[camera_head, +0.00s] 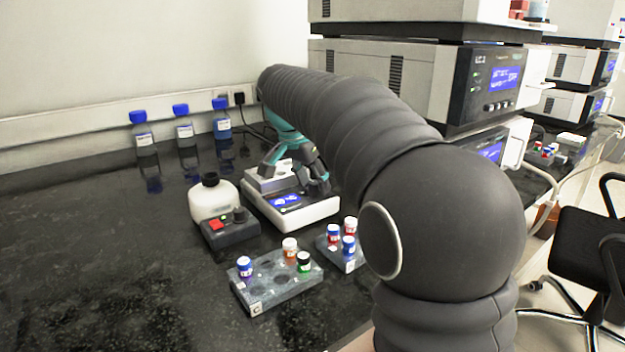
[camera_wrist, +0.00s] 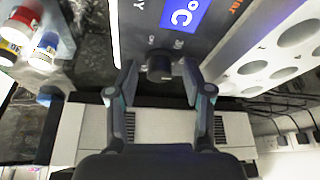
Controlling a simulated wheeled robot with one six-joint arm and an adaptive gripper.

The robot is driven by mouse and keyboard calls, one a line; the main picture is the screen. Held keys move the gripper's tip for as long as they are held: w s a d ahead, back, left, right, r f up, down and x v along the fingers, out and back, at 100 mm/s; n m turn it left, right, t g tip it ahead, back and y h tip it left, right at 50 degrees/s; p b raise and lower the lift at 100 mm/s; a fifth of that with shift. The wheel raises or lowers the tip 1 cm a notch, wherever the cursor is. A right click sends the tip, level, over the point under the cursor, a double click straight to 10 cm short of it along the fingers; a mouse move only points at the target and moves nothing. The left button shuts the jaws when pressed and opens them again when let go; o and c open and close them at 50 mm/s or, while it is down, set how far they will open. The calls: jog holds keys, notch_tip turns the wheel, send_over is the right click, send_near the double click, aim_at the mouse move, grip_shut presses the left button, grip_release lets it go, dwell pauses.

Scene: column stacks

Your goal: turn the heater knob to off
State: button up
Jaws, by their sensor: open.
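The heater is a white unit with a blue display (camera_head: 290,208) and a grey metal block on top, in the middle of the head view. Its front panel and blue display (camera_wrist: 182,14) fill the top of the wrist view. The dark round heater knob (camera_wrist: 159,66) sits on that panel and is hidden behind my gripper in the head view. My gripper (camera_head: 297,172) is over the heater with its fingers spread. In the wrist view my gripper (camera_wrist: 157,72) has one finger on each side of the knob, with small gaps.
A dark box with a red switch (camera_head: 217,225) and a white bottle (camera_head: 212,200) stand left of the heater. Racks with capped vials (camera_head: 250,296) stand in front. Blue-capped bottles (camera_head: 184,130) line the back wall. Stacked instruments (camera_head: 440,85) rise at right. The left bench is clear.

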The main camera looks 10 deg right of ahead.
grip_shut()
jog(key=shift+n, duration=0.3)
